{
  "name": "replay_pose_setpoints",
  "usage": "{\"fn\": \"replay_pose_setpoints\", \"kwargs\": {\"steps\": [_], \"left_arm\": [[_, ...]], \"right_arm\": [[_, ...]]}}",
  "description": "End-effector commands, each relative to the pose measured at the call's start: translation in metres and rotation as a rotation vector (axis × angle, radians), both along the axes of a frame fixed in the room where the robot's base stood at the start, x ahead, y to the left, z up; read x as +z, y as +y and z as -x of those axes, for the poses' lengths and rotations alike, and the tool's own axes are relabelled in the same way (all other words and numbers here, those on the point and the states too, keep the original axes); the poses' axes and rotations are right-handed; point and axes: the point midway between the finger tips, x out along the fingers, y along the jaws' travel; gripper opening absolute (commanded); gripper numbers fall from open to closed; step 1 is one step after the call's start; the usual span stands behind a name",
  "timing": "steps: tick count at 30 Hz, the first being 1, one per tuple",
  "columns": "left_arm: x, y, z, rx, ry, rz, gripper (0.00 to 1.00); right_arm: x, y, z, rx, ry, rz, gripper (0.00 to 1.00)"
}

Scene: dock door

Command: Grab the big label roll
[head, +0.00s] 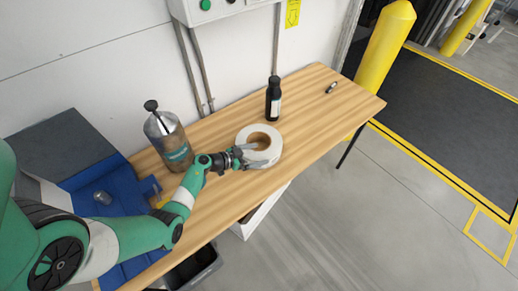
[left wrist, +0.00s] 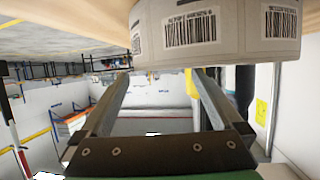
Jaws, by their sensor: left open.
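The big white label roll (head: 273,147) lies flat on the wooden table, its brown core facing up. My left gripper (head: 252,155) is open at the near left side of the roll, its fingers overlapping the roll in the head view. In the left wrist view the roll (left wrist: 218,35) fills the top with barcodes on its side. The two fingers (left wrist: 160,80) are spread apart there, with nothing seen held between them. Whether they touch the roll cannot be told. My right gripper is not in view.
A black bottle (head: 273,101) stands behind the roll. A metal canister (head: 168,142) stands left of it, near the wall. A blue mat or tray (head: 110,195) is at the table's left end. A small dark item (head: 331,88) lies far right. The table's right part (head: 330,115) is mostly clear.

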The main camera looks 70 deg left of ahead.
Motion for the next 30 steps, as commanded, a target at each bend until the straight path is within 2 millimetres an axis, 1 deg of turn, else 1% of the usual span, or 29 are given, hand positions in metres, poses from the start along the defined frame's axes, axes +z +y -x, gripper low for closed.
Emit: {"fn": "replay_pose_setpoints", "kwargs": {"steps": [2, 4, 7, 10, 13, 19, 20, 24, 29, 30], "left_arm": [[-0.001, 0.000, -0.001, 0.000, 0.000, 0.000, 1.00], [-0.007, -0.001, -0.007, -0.002, 0.000, 0.000, 1.00], [-0.019, -0.003, -0.023, -0.004, -0.001, -0.003, 1.00], [-0.024, -0.002, -0.038, -0.002, -0.001, -0.003, 1.00], [-0.024, -0.001, -0.046, 0.000, 0.000, -0.001, 1.00], [-0.022, -0.001, -0.047, 0.001, 0.001, 0.000, 1.00], [-0.022, -0.001, -0.047, 0.001, 0.001, 0.000, 0.98], [-0.022, -0.001, -0.046, 0.001, 0.001, 0.000, 0.73], [-0.022, -0.001, -0.046, 0.001, 0.002, 0.000, 0.44], [-0.022, -0.001, -0.046, 0.001, 0.002, 0.001, 0.37]], "right_arm": [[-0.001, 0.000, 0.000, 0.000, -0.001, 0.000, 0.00], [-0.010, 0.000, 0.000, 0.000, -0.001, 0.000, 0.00], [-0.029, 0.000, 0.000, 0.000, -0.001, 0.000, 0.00], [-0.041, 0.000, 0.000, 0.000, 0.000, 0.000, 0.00], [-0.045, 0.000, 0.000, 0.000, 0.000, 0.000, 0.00], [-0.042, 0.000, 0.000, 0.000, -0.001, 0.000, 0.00], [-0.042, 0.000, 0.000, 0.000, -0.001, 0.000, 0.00], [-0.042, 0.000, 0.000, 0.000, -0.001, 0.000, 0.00], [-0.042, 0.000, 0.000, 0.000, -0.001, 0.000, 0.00], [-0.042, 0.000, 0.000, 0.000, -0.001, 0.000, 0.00]]}}
